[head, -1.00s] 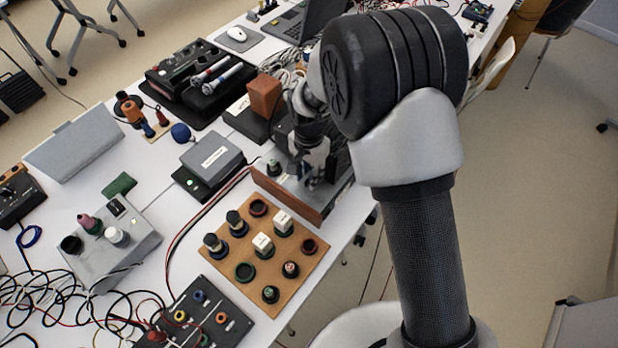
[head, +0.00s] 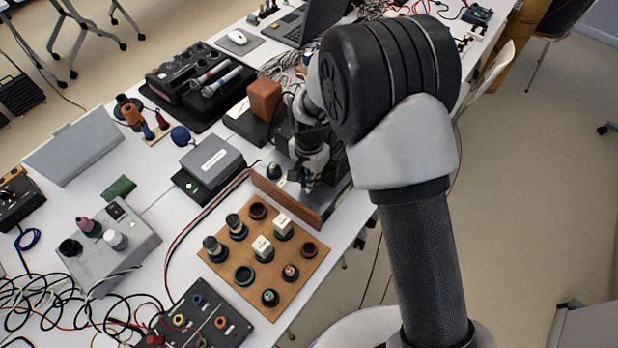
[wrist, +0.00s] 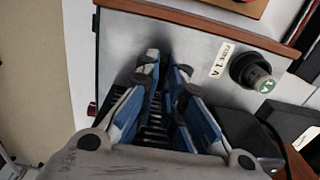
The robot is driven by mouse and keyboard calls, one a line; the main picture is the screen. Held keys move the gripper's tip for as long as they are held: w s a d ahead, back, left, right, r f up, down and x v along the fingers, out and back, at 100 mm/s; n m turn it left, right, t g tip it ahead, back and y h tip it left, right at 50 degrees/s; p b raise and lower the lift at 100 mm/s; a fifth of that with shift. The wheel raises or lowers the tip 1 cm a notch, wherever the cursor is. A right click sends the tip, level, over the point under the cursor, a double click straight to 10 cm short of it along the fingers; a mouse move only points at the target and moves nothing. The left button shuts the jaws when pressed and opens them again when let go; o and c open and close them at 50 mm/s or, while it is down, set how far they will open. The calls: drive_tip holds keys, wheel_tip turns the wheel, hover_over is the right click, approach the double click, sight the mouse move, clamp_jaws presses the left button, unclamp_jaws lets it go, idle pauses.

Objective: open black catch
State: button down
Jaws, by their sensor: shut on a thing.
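My gripper (wrist: 165,68) reaches down onto a grey panel (wrist: 205,42) of a wood-edged device in the wrist view. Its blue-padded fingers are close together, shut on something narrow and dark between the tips. I take it to be the black catch, but the fingers and their shadow hide nearly all of it. In the head view my gripper (head: 310,168) is over the same device, behind its brown wooden front (head: 287,198). The catch cannot be made out there.
A black fuse cap (wrist: 250,70) with a green end stands on the panel, right of my fingers, by a white "FUSE 1A" label (wrist: 225,59). A wooden board (head: 262,285) with knobs is in front. A grey box (head: 212,160) stands to the left, a brown block (head: 265,98) behind.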

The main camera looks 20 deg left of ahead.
idle(0.4)
drive_tip(key=n+p, duration=0.1)
drive_tip(key=n, duration=0.2)
drive_tip(key=shift+n, duration=0.4)
drive_tip(key=n, duration=0.4)
drive_tip(key=shift+n+p, duration=0.3)
drive_tip(key=shift+p, duration=0.1)
drive_tip(key=n, duration=0.4)
drive_tip(key=shift+p, duration=0.3)
drive_tip(key=shift+n, duration=2.5)
drive_tip(key=c, duration=1.7)
unclamp_jaws()
